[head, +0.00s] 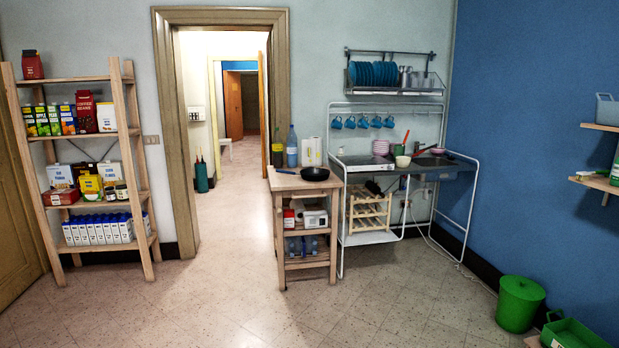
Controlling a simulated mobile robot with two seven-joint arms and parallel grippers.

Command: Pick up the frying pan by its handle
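A dark frying pan (315,174) lies on top of the small wooden kitchen cart (278,183), across the room near the middle of the head view. Its handle appears to point left, toward the cart's left edge; it is thin and small at this distance. Nothing touches the pan from above. Neither of my grippers shows in the head view.
Bottles (292,147) and a paper roll (311,152) stand behind the pan. A sink unit (352,159) adjoins the cart on the right. A wooden shelf (130,120) with groceries stands left. A green bin (519,304) stands at right. The tiled floor ahead is clear.

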